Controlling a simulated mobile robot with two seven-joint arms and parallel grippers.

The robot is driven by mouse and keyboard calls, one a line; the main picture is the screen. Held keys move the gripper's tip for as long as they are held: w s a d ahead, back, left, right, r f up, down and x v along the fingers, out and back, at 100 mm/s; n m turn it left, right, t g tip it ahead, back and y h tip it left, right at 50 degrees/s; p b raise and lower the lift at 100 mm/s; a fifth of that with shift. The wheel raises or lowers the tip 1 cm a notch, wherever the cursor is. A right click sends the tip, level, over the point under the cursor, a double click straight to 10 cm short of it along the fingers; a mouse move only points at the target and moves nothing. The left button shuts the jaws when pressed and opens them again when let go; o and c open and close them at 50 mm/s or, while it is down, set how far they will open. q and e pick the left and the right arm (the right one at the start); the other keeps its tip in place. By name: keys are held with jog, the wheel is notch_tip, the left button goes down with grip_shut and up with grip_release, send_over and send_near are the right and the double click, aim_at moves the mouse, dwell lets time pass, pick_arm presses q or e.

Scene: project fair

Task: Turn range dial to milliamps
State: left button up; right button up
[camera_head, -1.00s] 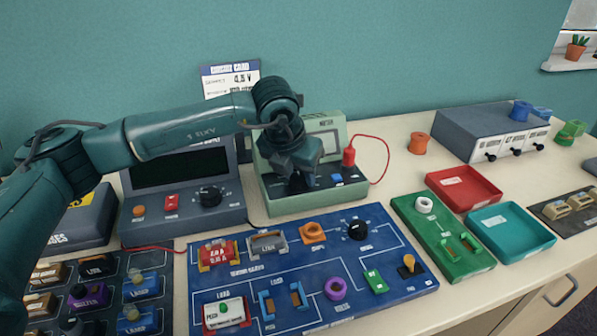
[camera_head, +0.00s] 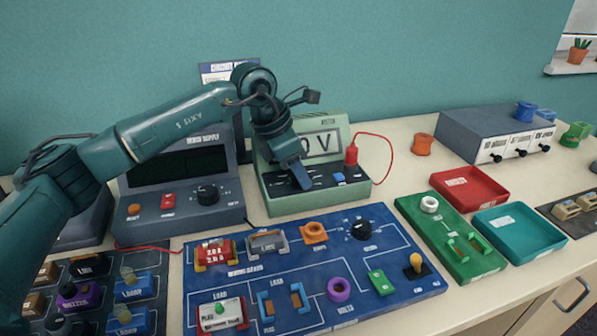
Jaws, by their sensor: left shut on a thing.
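The pale green meter (camera_head: 280,205) stands at the back of the bench, with a display (camera_head: 322,146) on which "0 V" can be read, partly covered on its left. My left gripper (camera_head: 301,180) reaches down from the upper left onto the left part of the meter's front panel. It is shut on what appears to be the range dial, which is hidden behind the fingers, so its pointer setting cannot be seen. A blue button (camera_head: 339,177) and a red plug (camera_head: 351,156) with a red lead are right of the gripper. My right gripper is not in view.
The grey bench supply (camera_head: 180,212) stands just left of the meter. A blue circuit board (camera_head: 340,260) with several parts lies in front. Right are a green board (camera_head: 462,268), a red tray (camera_head: 463,203) and a teal tray (camera_head: 510,255).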

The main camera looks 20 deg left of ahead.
pick_arm(q)
jog(key=m+g, duration=0.1)
jog(key=m, duration=0.2)
jog(key=m+g+h, duration=0.1)
jog(key=m, duration=0.2)
jog(key=shift+w+m+p, duration=0.2)
jog(key=shift+m+p, duration=0.1)
jog(key=m+g, duration=0.1)
jog(key=m, duration=0.2)
jog(key=m+g, duration=0.1)
jog(key=m, duration=0.2)
jog(key=shift+w+g+y, duration=0.15)
jog(key=shift+g+y, duration=0.15)
jog(key=shift+g, duration=0.1)
jog(key=shift+m, duration=0.3)
jog(key=o, duration=1)
jog(key=shift+r, duration=0.1)
jog(key=p+v, duration=0.1)
jog(key=v, duration=1.2)
